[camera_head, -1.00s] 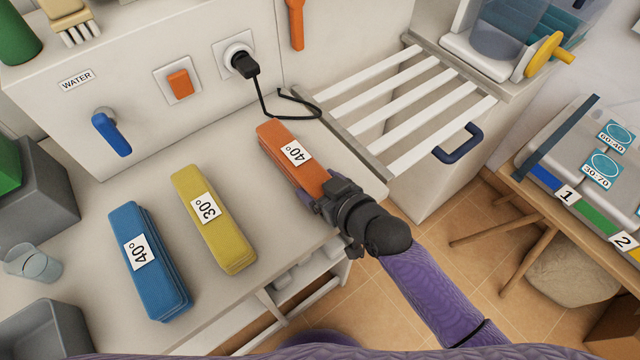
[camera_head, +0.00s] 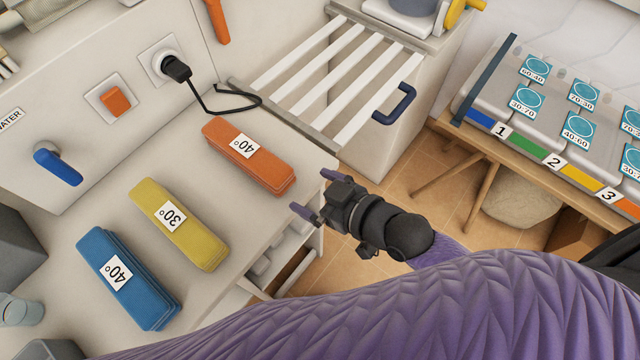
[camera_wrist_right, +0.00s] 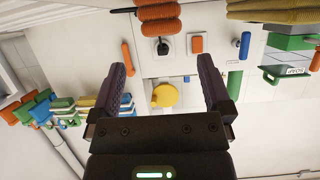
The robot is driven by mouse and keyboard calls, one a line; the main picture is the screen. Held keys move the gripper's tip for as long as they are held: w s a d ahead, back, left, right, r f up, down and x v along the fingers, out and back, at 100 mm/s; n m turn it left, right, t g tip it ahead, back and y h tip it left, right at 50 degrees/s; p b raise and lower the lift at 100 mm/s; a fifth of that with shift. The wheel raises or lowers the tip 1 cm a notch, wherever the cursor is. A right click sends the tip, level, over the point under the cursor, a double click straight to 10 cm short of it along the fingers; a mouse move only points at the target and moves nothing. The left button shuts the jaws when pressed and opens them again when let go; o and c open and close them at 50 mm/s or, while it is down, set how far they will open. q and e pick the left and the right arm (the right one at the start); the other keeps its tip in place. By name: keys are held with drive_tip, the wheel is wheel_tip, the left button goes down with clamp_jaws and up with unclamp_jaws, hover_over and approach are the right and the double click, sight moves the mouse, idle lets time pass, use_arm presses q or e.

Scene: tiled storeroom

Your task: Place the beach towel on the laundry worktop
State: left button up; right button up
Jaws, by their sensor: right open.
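Three folded towels lie side by side on the pale worktop (camera_head: 100,195): an orange one labelled 40° (camera_head: 268,172), a yellow one labelled 30° (camera_head: 200,243) and a blue one labelled 40° (camera_head: 148,305). No label says which is the beach towel. My right gripper (camera_head: 313,192) is open and empty, just off the near end of the orange towel, at the worktop's front edge. In the right wrist view its fingers (camera_wrist_right: 160,68) are apart with nothing between them, and the orange towel (camera_wrist_right: 158,12) shows beyond. My left gripper is not in view.
A slatted white rack (camera_head: 345,85) with a blue handle (camera_head: 395,103) stands right of the worktop. A black plug (camera_head: 177,68) trails its cable behind the orange towel. A wooden bench (camera_head: 470,135) with numbered, labelled packs is at the right. Tiled floor (camera_head: 410,185) is open between.

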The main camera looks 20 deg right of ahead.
drive_tip(key=s+d+f+m+g+h, duration=0.25)
drive_tip(key=s+d+f, duration=0.2)
drive_tip(key=f, duration=0.55)
drive_tip(key=s+d+f+m+g+h, duration=0.15)
drive_tip(key=s+d+f+h, duration=0.35)
drive_tip(key=f, duration=0.6)
drive_tip(key=s+f+g, duration=0.3)
drive_tip(key=s+f, duration=0.1)
drive_tip(key=s, duration=0.5)
drive_tip(key=s+d+f+g, duration=0.1)
drive_tip(key=s+f+g, duration=0.2)
drive_tip(key=s, duration=0.5)
drive_tip(key=shift+s+d+f+m, duration=0.3)
drive_tip(key=shift+s+f, duration=0.1)
drive_tip(key=shift+f, duration=0.25)
drive_tip(key=shift+h, duration=0.25)
